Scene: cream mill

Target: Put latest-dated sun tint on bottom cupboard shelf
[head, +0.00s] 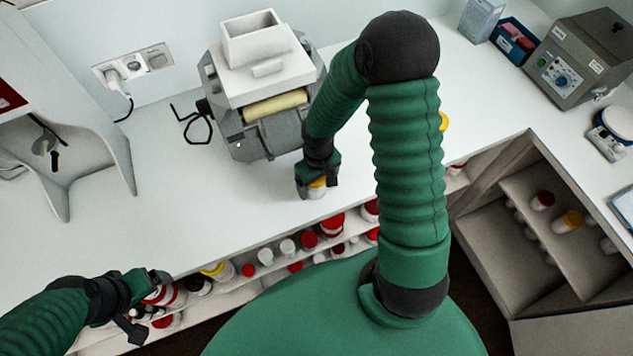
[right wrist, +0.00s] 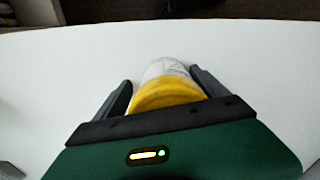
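A jar with a yellow lid and pale body (right wrist: 166,82) stands on the white worktop between the fingers of my right gripper (right wrist: 162,90). In the head view the same jar (head: 317,190) shows under my right gripper (head: 316,180), close to the worktop's front edge. The fingers lie close along both sides of the jar; whether they press on it is unclear. No date is readable. My left gripper (head: 150,303) is open over jars at the front shelf, lower left.
A grey mill with a roller (head: 262,100) stands behind the right gripper. Several red-, white- and yellow-lidded jars (head: 308,240) fill shelving below the worktop's front edge. Another yellow item (head: 443,122) is partly hidden by my right arm. A control box (head: 577,62) and scale (head: 607,135) stand at right.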

